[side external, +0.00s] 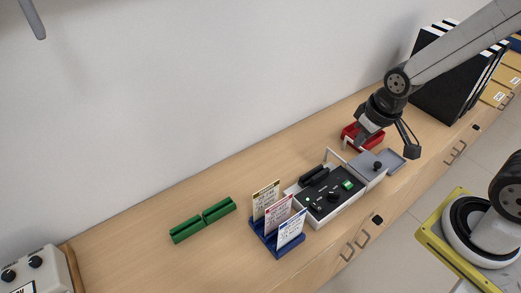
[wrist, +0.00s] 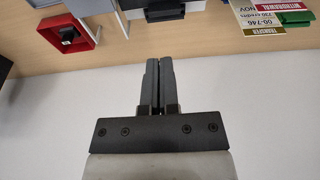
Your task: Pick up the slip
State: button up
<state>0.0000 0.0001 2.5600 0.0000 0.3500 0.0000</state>
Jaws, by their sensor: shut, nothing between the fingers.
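Several upright printed slips stand in a blue rack (side external: 268,240): one with a yellow header (side external: 265,199), one with a red header (side external: 278,213) and one with a blue header (side external: 291,230). In the wrist view, a red-headed withdrawal slip (wrist: 263,10) and a yellow-headed transfer slip (wrist: 268,32) show at the top right, partly cut off. My gripper (side external: 361,138) is above the counter by the red tray, well to the right of the slips in the side view. In the wrist view its fingers (wrist: 158,65) are together and empty.
A black-topped machine (side external: 328,198) with a grey section stands between the rack and my gripper. A red tray (side external: 350,131) holds a dark-handled item in the wrist view. Green holders (side external: 203,219) lie left of the rack. Black binders (side external: 450,80) stand at the right. The wall runs behind.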

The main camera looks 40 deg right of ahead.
jog(key=o, duration=0.5)
jog(key=shift+o, duration=0.2)
jog(key=shift+a, duration=0.1)
jog(key=m+g+y, duration=0.3)
jog(key=m+y, duration=0.1)
jog(key=m, duration=1.3)
send_over(294, 217)
jog(key=d, duration=0.3)
notch_tip(294, 217, down, 7)
jog(key=shift+f, duration=0.1)
jog(key=shift+a+f+m+y, duration=0.2)
jog(key=shift+a+m+y, duration=0.1)
jog(key=shift+a+m, duration=0.2)
jog(key=shift+f, duration=0.15)
jog(key=shift+x, duration=1.15)
